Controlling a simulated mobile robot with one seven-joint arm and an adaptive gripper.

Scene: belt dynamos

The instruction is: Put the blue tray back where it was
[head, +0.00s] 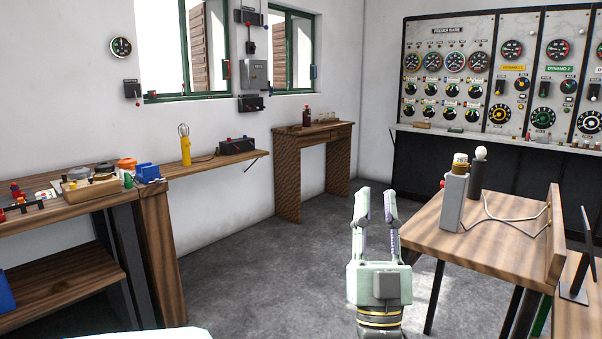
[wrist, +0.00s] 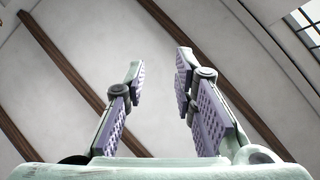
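A small blue object (head: 148,173) sits at the right end of the cluttered left workbench. Another blue object (head: 6,292), cut off by the picture's left edge, is low down by the bench's lower shelf. I cannot tell for sure which of them is the blue tray. My gripper (head: 376,196) points upward over open floor, left of the right-hand table and away from both blue objects. In the wrist view my gripper (wrist: 160,65) shows its two padded fingers apart with nothing between them, facing the beamed ceiling.
The left workbench (head: 60,212) holds several small parts. A wall shelf (head: 210,163) carries a yellow device (head: 185,146) and a dark box (head: 238,145). The right table (head: 480,238) bears a grey device (head: 452,200) with a cable. The grey floor (head: 260,270) between them is clear.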

